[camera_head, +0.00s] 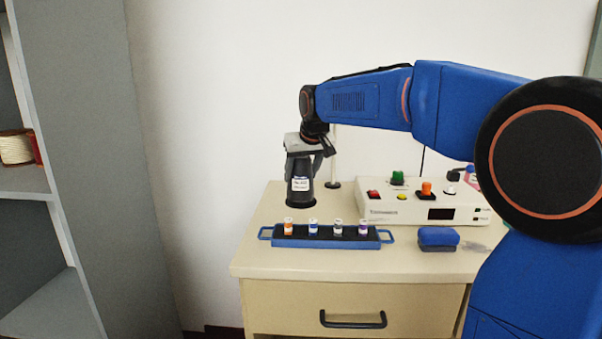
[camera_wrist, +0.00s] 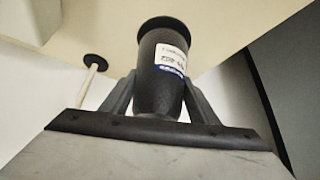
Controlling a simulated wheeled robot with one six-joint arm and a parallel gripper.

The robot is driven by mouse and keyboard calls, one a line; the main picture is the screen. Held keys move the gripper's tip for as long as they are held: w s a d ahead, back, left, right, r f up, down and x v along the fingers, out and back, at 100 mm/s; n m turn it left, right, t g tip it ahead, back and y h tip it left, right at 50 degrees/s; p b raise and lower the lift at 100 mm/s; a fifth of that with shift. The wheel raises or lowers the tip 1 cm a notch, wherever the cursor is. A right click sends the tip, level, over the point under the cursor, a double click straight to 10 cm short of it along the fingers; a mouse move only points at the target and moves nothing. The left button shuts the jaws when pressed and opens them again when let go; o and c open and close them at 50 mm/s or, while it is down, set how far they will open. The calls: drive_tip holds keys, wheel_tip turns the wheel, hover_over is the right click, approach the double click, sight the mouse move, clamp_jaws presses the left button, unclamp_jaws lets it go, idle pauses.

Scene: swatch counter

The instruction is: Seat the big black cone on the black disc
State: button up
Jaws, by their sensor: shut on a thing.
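The big black cone (camera_head: 300,172), with a white and blue label, is held upright in my gripper (camera_head: 311,150) over the back left of the counter. In the wrist view my gripper (camera_wrist: 162,95) has one finger on each side of the cone (camera_wrist: 155,75), shut on it.
A thin pale rod on a round black base (camera_head: 333,185) stands just right of the cone. A blue rack (camera_head: 270,238) with several small capped vials is in front. A white control box (camera_head: 385,213) with coloured knobs and a blue block (camera_head: 438,237) are to the right.

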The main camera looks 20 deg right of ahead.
drive_tip(key=o, duration=1.4)
drive_tip(key=shift+c, duration=0.2)
drive_tip(key=a+v, duration=0.1)
drive_tip(key=v, duration=1.6)
drive_tip(key=shift+d+r, duration=0.25)
drive_tip(key=shift+d, duration=0.25)
drive_tip(key=shift+s, duration=0.1)
